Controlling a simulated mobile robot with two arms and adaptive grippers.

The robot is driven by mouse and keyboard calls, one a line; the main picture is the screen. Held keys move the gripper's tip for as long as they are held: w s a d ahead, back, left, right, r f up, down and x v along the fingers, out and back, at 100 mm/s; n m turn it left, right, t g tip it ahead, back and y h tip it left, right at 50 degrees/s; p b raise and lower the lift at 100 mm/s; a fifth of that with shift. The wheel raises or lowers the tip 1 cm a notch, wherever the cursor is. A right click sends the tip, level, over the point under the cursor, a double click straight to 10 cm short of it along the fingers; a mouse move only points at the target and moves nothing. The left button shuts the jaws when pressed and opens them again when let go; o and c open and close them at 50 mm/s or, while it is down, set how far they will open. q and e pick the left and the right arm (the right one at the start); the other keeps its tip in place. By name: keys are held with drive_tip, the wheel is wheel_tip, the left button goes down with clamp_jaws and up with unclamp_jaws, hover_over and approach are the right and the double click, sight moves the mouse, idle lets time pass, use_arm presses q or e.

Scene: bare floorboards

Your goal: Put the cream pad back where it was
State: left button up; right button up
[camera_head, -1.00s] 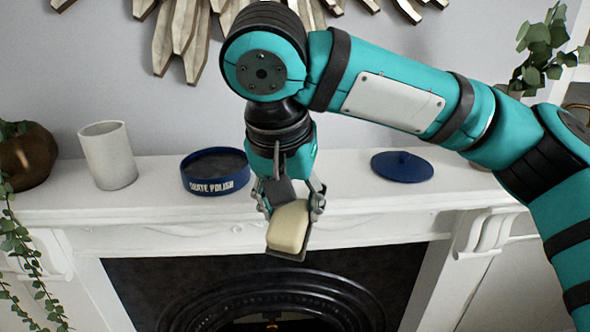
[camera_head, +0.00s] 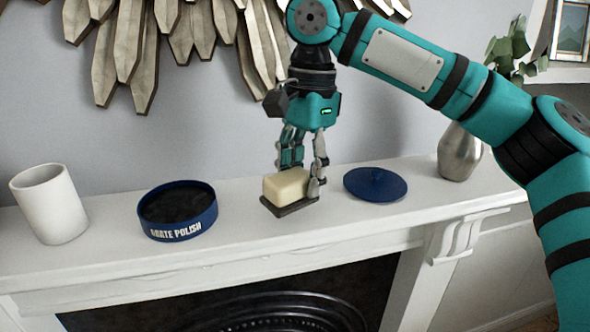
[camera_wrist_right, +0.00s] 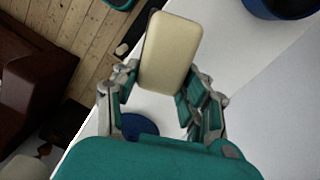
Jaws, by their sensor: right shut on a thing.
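The cream pad (camera_head: 287,184) is a rounded block on a dark base plate. In the head view it is low over the white mantel shelf, between the blue tin and the blue lid; I cannot tell whether its base touches the shelf. My right gripper (camera_head: 300,178) is shut on the pad from above. In the right wrist view the pad (camera_wrist_right: 170,54) sits between the fingertips (camera_wrist_right: 160,88), cream face showing. My left gripper is not in view.
The open blue polish tin (camera_head: 178,222), dark inside, stands left of the pad. The blue lid (camera_head: 376,184) lies right of it. A white cup (camera_head: 48,204) stands at the left, a silver vase (camera_head: 460,152) at the right. The mantel's front edge (camera_head: 200,268) drops to the fireplace.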

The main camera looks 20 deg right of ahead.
sight(296, 177)
drive_tip(key=w, duration=0.3)
drive_tip(key=shift+w+p, duration=0.15)
drive_tip(key=shift+p, duration=0.25)
drive_tip(key=shift+w, duration=0.4)
drive_tip(key=shift+f+p, duration=0.6)
drive_tip(key=shift+f, duration=1.3)
drive_tip(key=o, duration=1.2)
drive_tip(key=shift+f, duration=0.1)
drive_tip(key=shift+r, duration=0.45)
drive_tip(key=r, duration=0.7)
drive_tip(key=d+r, duration=0.1)
drive_tip(key=r, duration=0.3)
drive_tip(key=shift+w+r+b, duration=0.15)
drive_tip(key=shift+w+b, duration=0.05)
drive_tip(key=shift+b, duration=0.1)
